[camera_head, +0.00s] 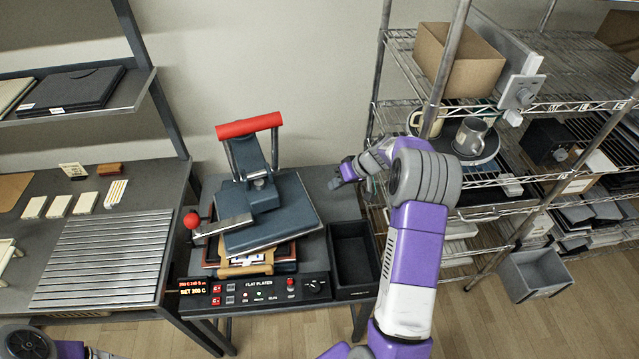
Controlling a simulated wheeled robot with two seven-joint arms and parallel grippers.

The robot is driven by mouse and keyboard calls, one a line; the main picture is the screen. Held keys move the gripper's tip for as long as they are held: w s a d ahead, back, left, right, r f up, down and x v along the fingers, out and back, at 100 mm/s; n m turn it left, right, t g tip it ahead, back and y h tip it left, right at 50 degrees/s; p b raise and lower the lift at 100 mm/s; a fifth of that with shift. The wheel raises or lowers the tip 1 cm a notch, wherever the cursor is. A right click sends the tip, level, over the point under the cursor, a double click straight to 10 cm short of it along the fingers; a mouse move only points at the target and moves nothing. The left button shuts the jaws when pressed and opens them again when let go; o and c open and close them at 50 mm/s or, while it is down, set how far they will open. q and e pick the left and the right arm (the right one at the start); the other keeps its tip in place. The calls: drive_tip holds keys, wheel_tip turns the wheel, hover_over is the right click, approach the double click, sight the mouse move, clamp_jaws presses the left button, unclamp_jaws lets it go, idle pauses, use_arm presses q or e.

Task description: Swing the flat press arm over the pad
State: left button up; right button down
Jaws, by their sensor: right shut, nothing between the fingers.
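The flat press stands on a small dark table. Its blue-grey upper plate (290,200) lies turned at an angle above the lower stack, covering much of it. A red bar handle (250,125) rises at the back. A lever with a red ball (192,220) sticks out at the left. Below the plate, a tan piece with a white print (235,267) shows at the front; the pad itself is mostly hidden. My right gripper (343,174) is shut and empty, right of the plate and apart from it. My left gripper is out of view; only part of that arm shows bottom left.
The control panel (255,292) fronts the press. An empty dark bin (354,257) sits to its right. A wire rack (400,75) with mugs on a round tray (462,156) stands close to my right arm. A slatted table (105,258) is at left.

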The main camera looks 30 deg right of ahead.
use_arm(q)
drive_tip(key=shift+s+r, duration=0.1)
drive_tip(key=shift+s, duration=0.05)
use_arm(e)
drive_tip(key=x, duration=0.9)
drive_tip(key=shift+a, duration=0.15)
drive_tip(key=shift+s+f, duration=0.1)
